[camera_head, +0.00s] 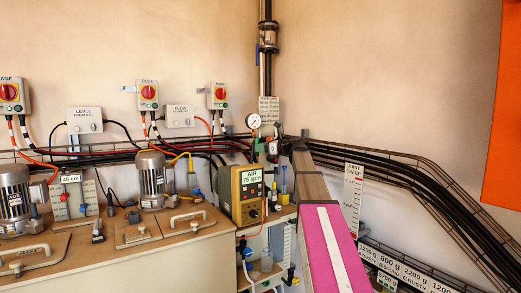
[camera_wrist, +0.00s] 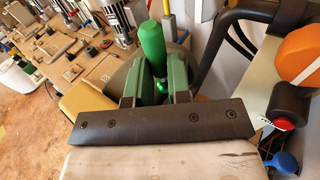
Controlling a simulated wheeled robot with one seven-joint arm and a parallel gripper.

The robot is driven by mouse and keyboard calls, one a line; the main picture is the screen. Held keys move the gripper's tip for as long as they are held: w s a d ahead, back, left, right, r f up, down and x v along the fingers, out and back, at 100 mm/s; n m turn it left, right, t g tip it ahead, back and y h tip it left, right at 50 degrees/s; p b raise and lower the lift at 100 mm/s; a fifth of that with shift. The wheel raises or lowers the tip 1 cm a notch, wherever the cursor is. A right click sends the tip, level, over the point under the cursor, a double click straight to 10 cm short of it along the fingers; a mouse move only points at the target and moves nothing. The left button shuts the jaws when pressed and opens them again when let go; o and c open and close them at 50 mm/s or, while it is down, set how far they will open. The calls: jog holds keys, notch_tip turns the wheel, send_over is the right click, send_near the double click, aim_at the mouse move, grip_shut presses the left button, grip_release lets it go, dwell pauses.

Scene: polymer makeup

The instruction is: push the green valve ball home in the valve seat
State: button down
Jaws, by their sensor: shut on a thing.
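In the wrist view my gripper (camera_wrist: 156,82) has its two green fingers closed on a green piece. This piece has a rounded green cylinder (camera_wrist: 152,42) standing up beyond the fingers. A shiny, rounded green part, which looks like the valve ball (camera_wrist: 161,86), shows low between the fingers. The fingers and the dark crossbar hide its lower end. I cannot make out the valve seat, nor whether the ball touches it. In the head view my arm reaches toward the wall pipe, and the gripper's end is too small and covered to read.
Motors (camera_head: 151,179) and lidded hatches (camera_head: 137,232) fill the left bench. Black cables (camera_head: 400,175) run along the right wall. An orange round part (camera_wrist: 299,54) is at right.

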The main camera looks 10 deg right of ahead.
jog(key=shift+w, duration=0.45)
jog(key=shift+f, duration=2.85)
jog(key=shift+f, duration=1.7)
jog(key=c, duration=1)
grip_release()
jog(key=shift+s+d, duration=0.1)
jog(key=v, duration=1)
jog(key=shift+d, duration=0.35)
jog(key=shift+s, duration=0.1)
